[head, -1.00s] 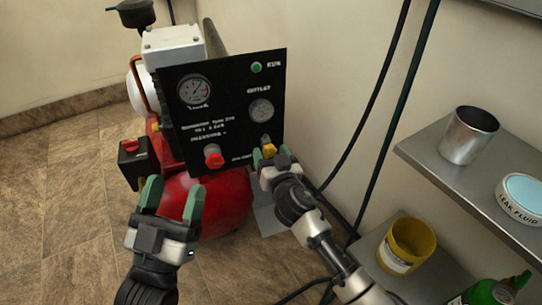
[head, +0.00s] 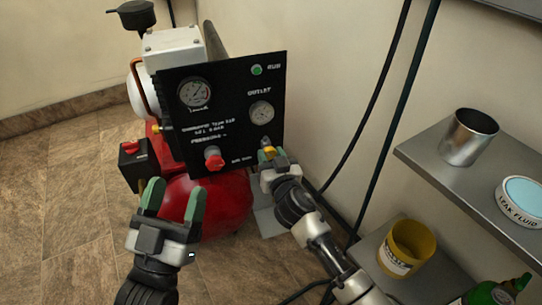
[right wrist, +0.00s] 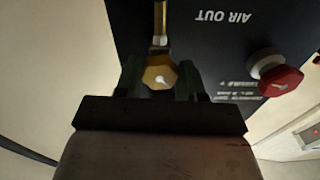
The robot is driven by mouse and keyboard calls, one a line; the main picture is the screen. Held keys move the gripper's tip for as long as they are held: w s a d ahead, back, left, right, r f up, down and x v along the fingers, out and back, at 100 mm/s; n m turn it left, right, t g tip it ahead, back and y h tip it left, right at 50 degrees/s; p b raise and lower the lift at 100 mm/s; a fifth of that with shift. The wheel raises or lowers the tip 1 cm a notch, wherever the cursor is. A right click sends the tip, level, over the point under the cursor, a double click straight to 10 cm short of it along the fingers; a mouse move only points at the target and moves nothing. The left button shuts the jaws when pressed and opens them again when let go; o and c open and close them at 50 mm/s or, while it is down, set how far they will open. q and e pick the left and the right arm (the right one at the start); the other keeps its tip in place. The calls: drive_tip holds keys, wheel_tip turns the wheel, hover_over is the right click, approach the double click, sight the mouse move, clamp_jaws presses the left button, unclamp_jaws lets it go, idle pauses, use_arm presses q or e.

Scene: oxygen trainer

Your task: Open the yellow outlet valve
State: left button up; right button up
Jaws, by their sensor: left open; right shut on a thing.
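The yellow outlet valve (head: 269,153) sits at the lower right of the black panel (head: 235,125). In the right wrist view its yellow knob (right wrist: 160,75) is between the green fingers of my right gripper (right wrist: 160,80), with a brass stem above it. My right gripper (head: 270,158) is shut on the knob. My left gripper (head: 174,202) is open and empty, in front of the red tank (head: 225,205), apart from the panel. How far the valve is turned cannot be told.
A red knob (head: 213,158) is left of the valve on the panel, with gauges above. At the right, shelves hold a metal cup (head: 468,138), a leak fluid tub (head: 522,200) and a yellow container (head: 408,247).

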drive_tip(key=n, duration=0.4)
drive_tip(key=shift+p, duration=0.35)
drive_tip(key=n, duration=0.4)
drive_tip(key=shift+n+p, duration=0.3)
drive_tip(key=shift+p, duration=0.05)
drive_tip(key=n, duration=0.3)
drive_tip(key=shift+n, duration=0.3)
drive_tip(key=n+p, duration=0.1)
drive_tip(key=n, duration=0.3)
drive_tip(key=shift+n, duration=0.3)
drive_tip(key=n, duration=0.3)
drive_tip(key=shift+n, duration=0.3)
drive_tip(key=n+p, duration=0.1)
drive_tip(key=n, duration=0.1)
drive_tip(key=shift+n, duration=1.6)
use_arm(q)
wheel_tip(320, 180, down, 13)
drive_tip(key=s+a+g+y+p, duration=0.1)
drive_tip(key=g+y, duration=0.3)
drive_tip(key=g, duration=0.7)
drive_tip(key=shift+s+a+r+n+g, duration=0.2)
drive_tip(key=shift+s+a+n+g, duration=0.15)
drive_tip(key=shift+a, duration=0.55)
use_arm(e)
drive_tip(key=shift+n, duration=1.3)
